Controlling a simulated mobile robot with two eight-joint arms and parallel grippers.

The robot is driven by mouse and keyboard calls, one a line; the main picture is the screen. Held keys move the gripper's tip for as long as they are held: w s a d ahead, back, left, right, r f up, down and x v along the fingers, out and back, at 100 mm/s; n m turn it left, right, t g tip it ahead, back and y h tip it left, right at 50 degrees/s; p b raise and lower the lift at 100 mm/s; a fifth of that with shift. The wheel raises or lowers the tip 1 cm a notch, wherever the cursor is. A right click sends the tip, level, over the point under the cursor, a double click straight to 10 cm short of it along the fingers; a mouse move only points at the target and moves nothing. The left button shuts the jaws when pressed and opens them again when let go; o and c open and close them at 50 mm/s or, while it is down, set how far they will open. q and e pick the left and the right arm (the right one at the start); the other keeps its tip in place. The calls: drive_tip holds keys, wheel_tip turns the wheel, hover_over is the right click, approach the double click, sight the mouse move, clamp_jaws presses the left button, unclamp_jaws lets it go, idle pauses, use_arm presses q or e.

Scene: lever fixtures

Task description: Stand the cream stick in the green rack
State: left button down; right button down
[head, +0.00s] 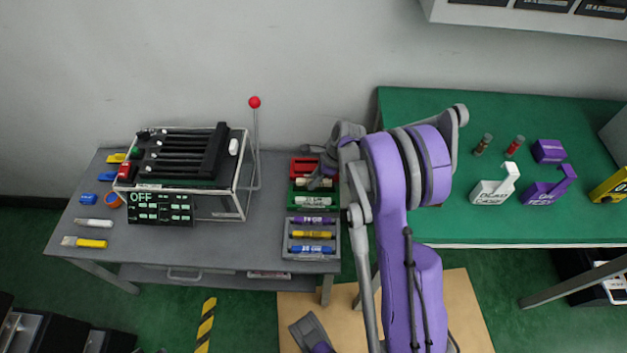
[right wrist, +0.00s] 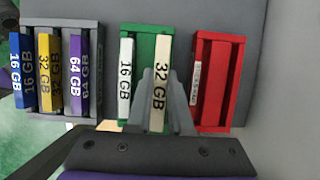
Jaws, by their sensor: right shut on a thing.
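The cream stick (right wrist: 159,85), marked 32 GB, is between the fingers of my right gripper (right wrist: 163,90), which is shut on it. It is over the right part of the green rack (right wrist: 182,60), slightly slanted; I cannot tell whether it touches the slot's bottom. A white 16 GB stick (right wrist: 125,80) stands in the left part of that rack. In the head view my right gripper (head: 322,181) covers part of the cream stick (head: 311,183) at the green rack (head: 292,192). I do not see my left gripper.
The red rack (right wrist: 238,85) stands right of the green one, and a grey rack (right wrist: 96,60) with purple, yellow and blue sticks stands left. On the grey table (head: 265,225) are a framed device with an OFF display (head: 160,208) and a red-knobbed lever (head: 254,102).

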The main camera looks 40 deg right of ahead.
idle(0.6)
drive_tip(key=shift+f+b, duration=1.15)
drive_tip(key=shift+f, duration=0.05)
drive_tip(key=c, duration=0.7)
unclamp_jaws()
drive_tip(key=shift+c, duration=0.2)
drive_tip(key=shift+r, duration=0.1)
drive_tip(key=p+v, duration=0.2)
drive_tip(key=v, duration=0.8)
drive_tip(key=shift+s+r, duration=0.1)
drive_tip(key=shift+r, duration=0.2)
